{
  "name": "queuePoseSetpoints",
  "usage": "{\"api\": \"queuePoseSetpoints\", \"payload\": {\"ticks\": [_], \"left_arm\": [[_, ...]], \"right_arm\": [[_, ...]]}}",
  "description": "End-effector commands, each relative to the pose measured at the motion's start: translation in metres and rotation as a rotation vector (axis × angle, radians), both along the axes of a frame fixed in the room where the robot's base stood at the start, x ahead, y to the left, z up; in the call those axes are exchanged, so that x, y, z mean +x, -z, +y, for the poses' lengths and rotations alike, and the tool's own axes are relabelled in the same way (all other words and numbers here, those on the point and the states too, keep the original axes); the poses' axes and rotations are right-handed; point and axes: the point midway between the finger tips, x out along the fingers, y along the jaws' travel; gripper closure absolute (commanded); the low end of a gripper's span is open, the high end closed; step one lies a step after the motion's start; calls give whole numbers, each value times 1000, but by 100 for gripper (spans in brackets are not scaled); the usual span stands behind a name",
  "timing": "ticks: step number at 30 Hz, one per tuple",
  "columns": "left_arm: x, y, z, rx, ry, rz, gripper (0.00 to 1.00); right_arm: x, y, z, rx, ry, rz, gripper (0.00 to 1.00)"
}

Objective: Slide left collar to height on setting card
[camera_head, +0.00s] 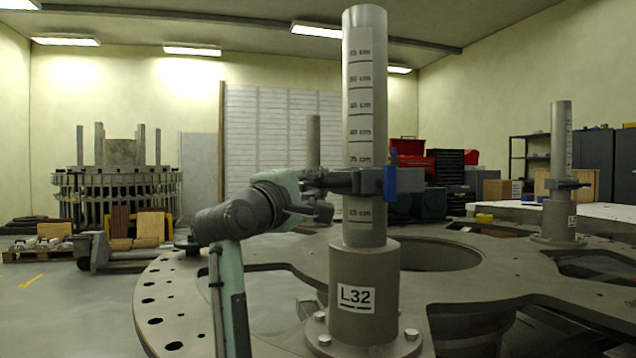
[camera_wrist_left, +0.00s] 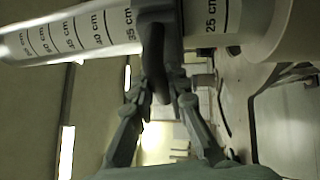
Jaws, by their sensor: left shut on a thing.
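A grey post (camera_head: 366,100) with a centimetre scale stands upright in a bolted base labelled L32 (camera_head: 358,299). The dark collar (camera_head: 370,182) sits around this post, between the 25 cm and 35 cm labels, and has a blue part (camera_head: 390,183) on its right side. My left gripper (camera_head: 322,182) comes from the left and is shut on the collar's handle. In the left wrist view, the collar (camera_wrist_left: 158,20) crosses the scaled post (camera_wrist_left: 75,32), and the fingers (camera_wrist_left: 163,88) close on its dark handle. I cannot make out a setting card. My right gripper is not in view.
The posts stand on a large round plate (camera_head: 165,300) with holes and wide cut-outs. A second post (camera_head: 561,125) with its own collar (camera_head: 567,184) stands at the right, and another post (camera_head: 313,140) stands behind. The space around the upper L32 post looks clear.

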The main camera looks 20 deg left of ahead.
Motion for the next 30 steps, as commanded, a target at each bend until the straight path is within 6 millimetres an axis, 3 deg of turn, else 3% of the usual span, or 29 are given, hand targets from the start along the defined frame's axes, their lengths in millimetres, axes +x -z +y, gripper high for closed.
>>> {"api": "queuePoseSetpoints", "payload": {"ticks": [1, 2, 7, 19, 30], "left_arm": [[-1, -2, 1, 0, -3, -5, 100], [-1, -2, 1, 0, -3, -5, 83], [0, -1, 1, -1, -1, -3, 63], [-9, 1, 2, 0, -1, -1, 63], [-81, 13, 15, -1, -2, -3, 63]], "right_arm": [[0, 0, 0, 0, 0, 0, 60], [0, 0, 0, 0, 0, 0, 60], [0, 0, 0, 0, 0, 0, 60], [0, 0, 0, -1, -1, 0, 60], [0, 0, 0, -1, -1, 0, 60]]}}
